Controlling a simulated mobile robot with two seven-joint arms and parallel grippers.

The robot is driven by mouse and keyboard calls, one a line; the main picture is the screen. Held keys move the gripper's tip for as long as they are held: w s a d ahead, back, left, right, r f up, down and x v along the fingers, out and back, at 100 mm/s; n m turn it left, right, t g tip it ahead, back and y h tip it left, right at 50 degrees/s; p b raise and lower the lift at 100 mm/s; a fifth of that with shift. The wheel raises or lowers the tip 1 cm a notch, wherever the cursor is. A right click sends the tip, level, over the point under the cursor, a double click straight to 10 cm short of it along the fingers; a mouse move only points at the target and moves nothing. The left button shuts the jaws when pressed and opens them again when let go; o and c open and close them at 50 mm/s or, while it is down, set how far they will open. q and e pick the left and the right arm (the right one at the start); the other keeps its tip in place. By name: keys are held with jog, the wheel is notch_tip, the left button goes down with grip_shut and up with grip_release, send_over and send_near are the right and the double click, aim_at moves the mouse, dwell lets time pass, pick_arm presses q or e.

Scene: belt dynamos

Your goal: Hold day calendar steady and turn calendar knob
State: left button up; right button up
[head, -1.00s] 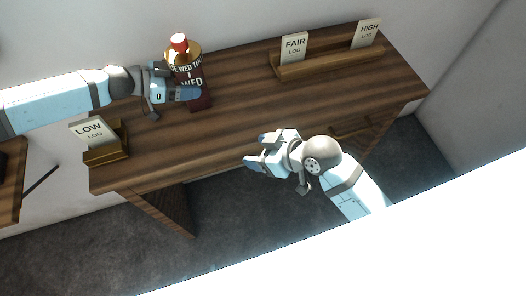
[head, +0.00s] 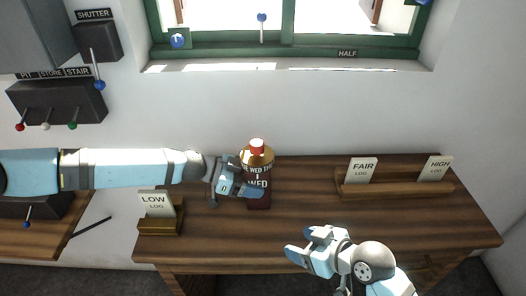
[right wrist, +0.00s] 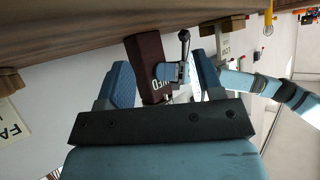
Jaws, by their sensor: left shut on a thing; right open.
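The day calendar (head: 257,159) stands upright on the wooden desk (head: 300,215). My left gripper (head: 252,190) is shut on the calendar's lower body from the left.
A LOW card (head: 154,204) stands in a small holder at the desk's left. FAIR (head: 362,170) and HIGH (head: 439,167) cards stand in a long wooden rack (head: 395,190) at the right. Wall lever boxes (head: 55,103) and a green window (head: 270,48) are behind. The desk between calendar and rack is clear.

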jog(key=w+r+n+g+y, duration=0.1)
jog(key=w+r+n+y, duration=0.1)
jog(key=w+r, duration=0.6)
jog(key=n+g+y, duration=0.2)
jog(key=n, duration=0.1)
send_near(262, 143)
jog(key=x, duration=1.1)
jog(key=c, duration=0.9)
